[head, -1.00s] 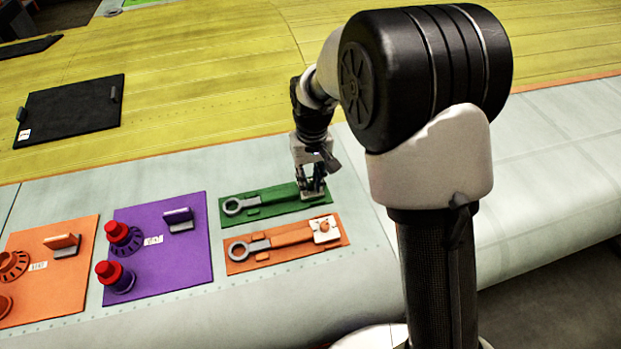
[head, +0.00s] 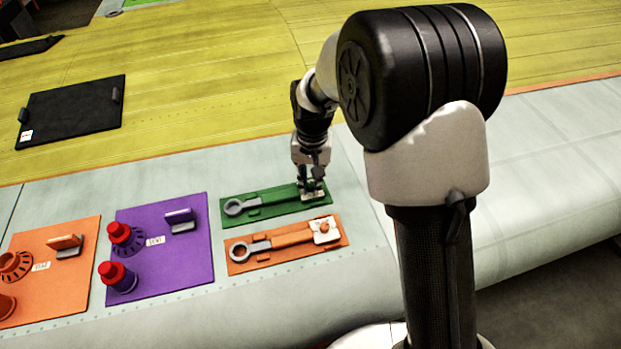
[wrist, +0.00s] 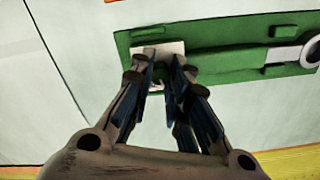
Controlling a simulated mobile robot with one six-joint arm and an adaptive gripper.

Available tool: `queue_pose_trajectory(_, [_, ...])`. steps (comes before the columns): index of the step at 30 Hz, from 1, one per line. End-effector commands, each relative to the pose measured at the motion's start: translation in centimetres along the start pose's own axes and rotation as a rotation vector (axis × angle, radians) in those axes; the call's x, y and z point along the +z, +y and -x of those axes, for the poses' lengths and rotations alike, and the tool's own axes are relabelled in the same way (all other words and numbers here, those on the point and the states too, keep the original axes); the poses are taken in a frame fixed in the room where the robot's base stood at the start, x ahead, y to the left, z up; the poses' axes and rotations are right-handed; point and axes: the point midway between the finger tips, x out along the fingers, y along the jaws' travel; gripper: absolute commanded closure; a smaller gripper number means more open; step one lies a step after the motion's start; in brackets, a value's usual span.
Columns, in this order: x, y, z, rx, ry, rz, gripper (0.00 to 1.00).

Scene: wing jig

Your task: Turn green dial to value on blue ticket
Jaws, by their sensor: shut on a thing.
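The green panel (head: 238,216) lies on the pale surface, with a grey ring-ended bar along it and a white plate at its right end. In the wrist view the green panel (wrist: 230,62) runs across the top, and the white plate (wrist: 172,47) shows just beyond my fingertips. My gripper (head: 312,186) points down at this plate. It is shut on the green dial, which is mostly hidden between the fingers (wrist: 161,72). I cannot make out a blue ticket in either view.
An orange panel (head: 240,268) with a similar bar and an orange knob (head: 325,229) lies close in front. A purple panel (head: 185,265) with two red knobs and another orange panel (head: 60,292) lie to the left. A black panel (head: 70,112) lies farther back.

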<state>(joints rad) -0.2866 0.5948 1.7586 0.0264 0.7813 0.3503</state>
Motion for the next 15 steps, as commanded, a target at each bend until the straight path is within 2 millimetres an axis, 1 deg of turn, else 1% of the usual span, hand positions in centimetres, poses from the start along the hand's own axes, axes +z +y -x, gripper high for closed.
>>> queue_pose_trajectory(7, [-0.02, -0.01, 0.03, 0.0, 0.001, 0.0, 1.0])
queue_pose_trajectory(8, [-0.02, -0.01, 0.03, 0.0, 0.001, 0.0, 0.83])
queue_pose_trajectory(12, [-0.02, 0.0, 0.03, 0.0, 0.001, 0.001, 0.74])
queue_pose_trajectory(15, [-0.01, 0.0, 0.02, 0.0, 0.0, 0.001, 0.74])
